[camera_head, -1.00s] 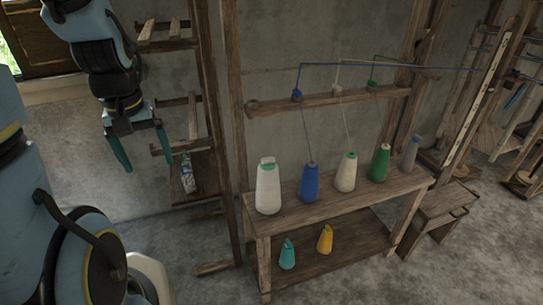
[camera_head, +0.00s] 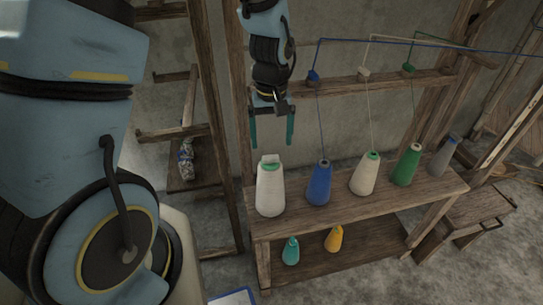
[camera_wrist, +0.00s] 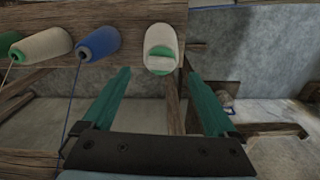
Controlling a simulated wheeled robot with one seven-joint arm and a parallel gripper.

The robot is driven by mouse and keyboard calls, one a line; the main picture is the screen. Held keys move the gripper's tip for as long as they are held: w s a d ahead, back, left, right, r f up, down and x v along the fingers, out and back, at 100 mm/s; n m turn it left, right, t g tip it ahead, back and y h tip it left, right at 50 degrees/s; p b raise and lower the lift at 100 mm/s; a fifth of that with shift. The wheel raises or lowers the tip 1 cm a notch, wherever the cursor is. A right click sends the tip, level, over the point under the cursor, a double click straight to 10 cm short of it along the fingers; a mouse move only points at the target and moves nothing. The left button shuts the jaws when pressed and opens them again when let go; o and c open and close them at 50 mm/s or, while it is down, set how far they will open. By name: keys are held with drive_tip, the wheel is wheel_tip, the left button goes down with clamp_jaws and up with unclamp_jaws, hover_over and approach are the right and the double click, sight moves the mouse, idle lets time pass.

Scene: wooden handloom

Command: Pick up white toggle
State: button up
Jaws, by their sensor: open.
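No part labelled as a toggle can be made out. The leftmost yarn cone is white with a green top (camera_head: 270,190) and stands upright on the shelf's upper board (camera_head: 300,222). It also shows in the wrist view (camera_wrist: 159,38), ahead of the fingertips and between their lines. My gripper (camera_head: 272,143) points down with its two green fingers spread, just above the white cone's top. It is empty and appears apart from the cone. Another white cone (camera_head: 365,175) stands further right, past the blue one.
A blue cone (camera_head: 319,184), a green cone (camera_head: 406,166) and a grey cone (camera_head: 442,158) share the upper board. Small teal (camera_head: 290,252) and yellow (camera_head: 334,239) cones stand below. Threads rise to a rail behind. A wooden post (camera_head: 237,90) stands close left of my gripper.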

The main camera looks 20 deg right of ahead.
sight(271, 158)
drive_tip(key=shift+w+a+f+p, duration=0.1)
drive_tip(key=shift+f+p, duration=1)
drive_tip(key=shift+f, duration=1.85)
clamp_jaws()
